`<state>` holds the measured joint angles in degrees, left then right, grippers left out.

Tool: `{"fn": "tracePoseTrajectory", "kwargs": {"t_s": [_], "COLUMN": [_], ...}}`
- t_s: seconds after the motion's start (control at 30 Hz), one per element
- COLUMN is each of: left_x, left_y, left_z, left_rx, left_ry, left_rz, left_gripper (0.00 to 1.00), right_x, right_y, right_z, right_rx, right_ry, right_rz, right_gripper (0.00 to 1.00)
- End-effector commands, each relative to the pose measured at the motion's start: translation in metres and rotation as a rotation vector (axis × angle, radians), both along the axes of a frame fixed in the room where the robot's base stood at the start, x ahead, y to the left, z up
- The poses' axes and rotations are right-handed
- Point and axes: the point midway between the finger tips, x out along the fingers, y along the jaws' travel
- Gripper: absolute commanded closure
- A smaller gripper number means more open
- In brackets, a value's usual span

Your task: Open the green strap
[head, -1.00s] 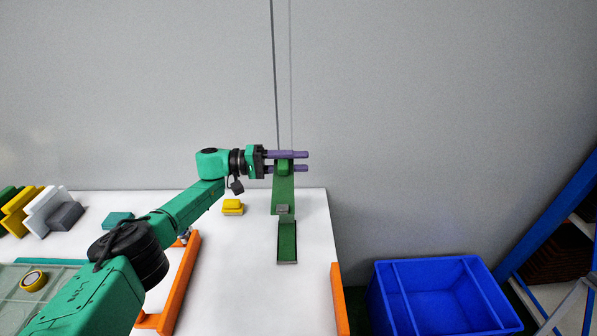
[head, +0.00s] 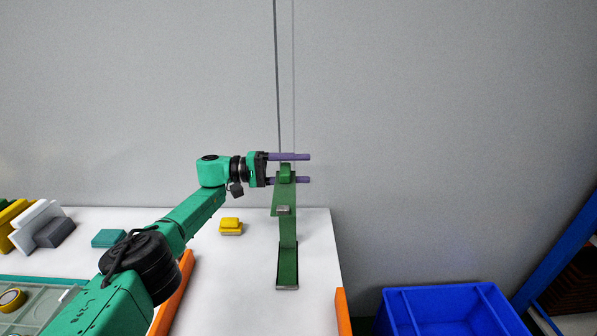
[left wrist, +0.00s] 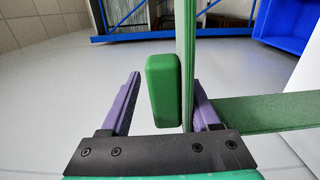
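The green strap (head: 287,262) stands at the table's right side, with a low channel-like part in front and a raised part behind it. A small green block (head: 286,174) is at the top of the raised part. It also shows in the left wrist view (left wrist: 163,88), beside a thin upright green plate (left wrist: 188,60). My left gripper (head: 301,169) has purple fingers spread apart, one above and one below the block in the head view. In the wrist view a gap shows between the block and the left finger. My right gripper is not in view.
A blue bin (head: 455,305) is on the right, beyond the table edge. A yellow block (head: 231,226) lies left of the strap. A teal block (head: 109,238) and grey and white pieces (head: 45,228) are at the left. An orange bar (head: 343,311) is at the front right.

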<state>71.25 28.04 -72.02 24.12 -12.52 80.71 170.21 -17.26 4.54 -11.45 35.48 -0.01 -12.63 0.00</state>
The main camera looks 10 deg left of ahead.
Motion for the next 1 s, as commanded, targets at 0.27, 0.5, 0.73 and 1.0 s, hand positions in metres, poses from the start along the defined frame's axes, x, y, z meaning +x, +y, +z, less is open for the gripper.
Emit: {"fn": "tracePoseTrajectory", "kwargs": {"t_s": [0.27,0.5,0.73,1.0], "left_x": [-0.002,-0.014,-0.020,-0.020], "left_y": [0.006,0.054,0.073,0.072], "left_z": [-0.005,-0.007,-0.002,-0.001], "left_rx": [0.004,0.003,0.002,0.003], "left_ry": [0.003,0.000,0.000,0.001], "left_rz": [-0.001,0.002,-0.001,-0.001], "left_gripper": [0.38,0.38,0.38,0.38], "right_x": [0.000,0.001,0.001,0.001], "right_y": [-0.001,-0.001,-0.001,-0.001], "right_z": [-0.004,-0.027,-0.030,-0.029], "right_rx": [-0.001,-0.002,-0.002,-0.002], "right_ry": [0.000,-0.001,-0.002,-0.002], "right_rz": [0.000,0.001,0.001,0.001], "right_gripper": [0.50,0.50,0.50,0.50]}}
